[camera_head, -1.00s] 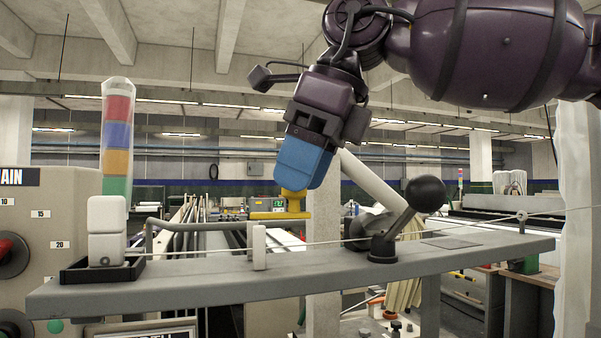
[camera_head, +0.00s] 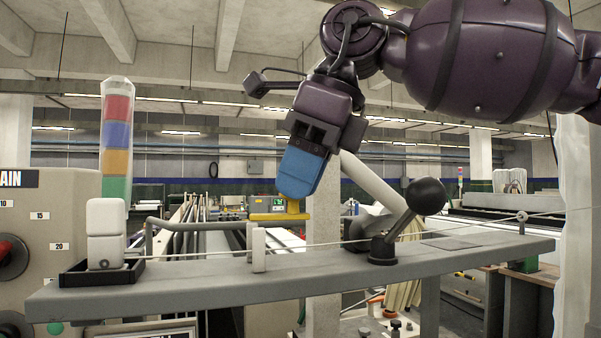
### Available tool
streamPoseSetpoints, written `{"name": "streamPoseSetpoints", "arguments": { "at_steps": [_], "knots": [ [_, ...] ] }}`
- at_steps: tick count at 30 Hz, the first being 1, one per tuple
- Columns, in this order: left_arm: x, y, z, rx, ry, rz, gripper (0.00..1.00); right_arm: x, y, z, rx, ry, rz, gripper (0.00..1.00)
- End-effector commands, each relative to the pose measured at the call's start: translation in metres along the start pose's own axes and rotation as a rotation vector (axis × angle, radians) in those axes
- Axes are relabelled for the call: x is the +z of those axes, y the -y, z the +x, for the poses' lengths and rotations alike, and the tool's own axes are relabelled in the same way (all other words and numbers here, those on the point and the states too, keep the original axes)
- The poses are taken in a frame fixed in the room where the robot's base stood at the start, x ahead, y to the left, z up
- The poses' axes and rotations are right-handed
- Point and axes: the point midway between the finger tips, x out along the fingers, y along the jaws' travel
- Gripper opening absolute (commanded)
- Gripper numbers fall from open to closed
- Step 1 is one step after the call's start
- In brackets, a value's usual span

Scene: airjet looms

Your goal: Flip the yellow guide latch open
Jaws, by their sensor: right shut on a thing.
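The yellow guide latch (camera_head: 268,217) shows as a flat yellow bar above the grey rail, beside a small white upright post (camera_head: 258,249). Its right end lies under the blue fingertips of my right gripper (camera_head: 296,192). The gripper comes down from above and is shut on the latch, hiding part of it. The latch bar looks about level. My left gripper is not in view.
The grey rail (camera_head: 330,272) runs across the front, with a thread along it. A black ball-headed lever (camera_head: 425,197) stands right of the gripper. White blocks (camera_head: 106,230) sit in a black tray (camera_head: 72,277) at the left. A striped signal tower (camera_head: 117,135) rises behind.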

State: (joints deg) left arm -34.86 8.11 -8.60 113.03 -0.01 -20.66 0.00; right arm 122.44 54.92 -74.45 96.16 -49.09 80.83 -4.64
Motion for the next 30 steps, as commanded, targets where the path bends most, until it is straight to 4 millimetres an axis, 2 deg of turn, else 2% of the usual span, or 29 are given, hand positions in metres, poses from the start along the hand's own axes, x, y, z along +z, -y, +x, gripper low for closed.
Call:
{"name": "streamPoseSetpoints", "arguments": {
  "at_steps": [8, 19, 20, 24, 25, 30],
  "knots": [
    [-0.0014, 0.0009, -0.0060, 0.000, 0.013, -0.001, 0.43, 0.0032, 0.0059, 0.0005, 0.053, 0.001, -0.118, 0.05],
    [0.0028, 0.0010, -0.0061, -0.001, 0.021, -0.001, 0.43, 0.0028, 0.0069, 0.0011, 0.057, 0.001, -0.136, 0.05],
    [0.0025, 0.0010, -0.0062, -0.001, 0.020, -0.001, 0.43, 0.0028, 0.0069, 0.0011, 0.057, 0.001, -0.136, 0.30],
    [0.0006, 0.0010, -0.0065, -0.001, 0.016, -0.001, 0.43, 0.0028, 0.0070, 0.0011, 0.057, 0.001, -0.135, 0.52],
    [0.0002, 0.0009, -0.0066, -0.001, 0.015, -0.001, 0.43, 0.0028, 0.0070, 0.0011, 0.057, 0.001, -0.135, 0.55],
    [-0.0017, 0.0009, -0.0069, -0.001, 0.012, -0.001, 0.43, 0.0027, 0.0069, 0.0010, 0.057, 0.001, -0.135, 0.55]
  ]
}}
